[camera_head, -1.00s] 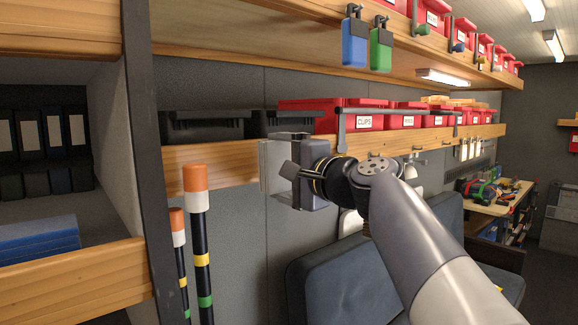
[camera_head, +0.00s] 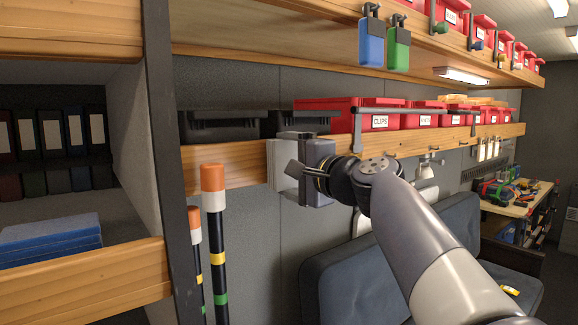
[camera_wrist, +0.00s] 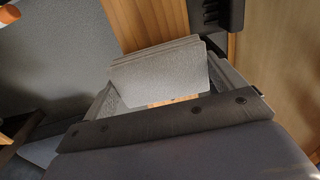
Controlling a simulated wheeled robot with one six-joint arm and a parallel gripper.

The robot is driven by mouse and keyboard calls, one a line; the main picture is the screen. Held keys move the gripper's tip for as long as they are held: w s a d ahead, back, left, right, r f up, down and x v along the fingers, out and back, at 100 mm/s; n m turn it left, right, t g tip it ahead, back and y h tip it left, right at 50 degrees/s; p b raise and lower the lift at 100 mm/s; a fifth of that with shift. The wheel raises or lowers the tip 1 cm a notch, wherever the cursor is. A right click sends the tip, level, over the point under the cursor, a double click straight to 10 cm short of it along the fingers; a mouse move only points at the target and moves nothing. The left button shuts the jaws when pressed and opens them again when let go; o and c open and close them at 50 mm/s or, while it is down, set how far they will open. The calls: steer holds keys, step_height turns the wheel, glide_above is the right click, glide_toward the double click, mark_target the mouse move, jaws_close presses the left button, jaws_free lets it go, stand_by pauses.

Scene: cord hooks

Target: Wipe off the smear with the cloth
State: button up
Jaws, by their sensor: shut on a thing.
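My gripper (camera_head: 283,168) is in front of the wooden edge board of the lower shelf, seen from the side in the head view. In the wrist view its two fingers are shut on a folded pale grey cloth (camera_wrist: 158,80), which shows as a few stacked layers between them. In the head view the cloth is hard to tell from the pale fingers. I cannot tell whether the cloth touches the board. I cannot make out the smear in either view; the gripper may hide it.
The lower shelf's wooden edge (camera_head: 225,166) carries red bins (camera_head: 345,116) and a dark tray (camera_head: 222,125). Blue (camera_head: 371,42) and green (camera_head: 398,48) tags hang above. Striped poles (camera_head: 214,240) stand at left below the gripper. A dark padded seat (camera_head: 350,275) is below the arm.

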steer(key=shift+x, duration=1)
steer(key=w+d, duration=0.2)
steer(key=d, duration=0.1)
steer(key=shift+w+d, duration=0.1)
stand_by(0.4)
steer(key=shift+s+a, duration=0.55)
steer(key=shift+a, duration=0.25)
steer(key=shift+s+a, duration=0.55)
steer(key=shift+a, duration=0.3)
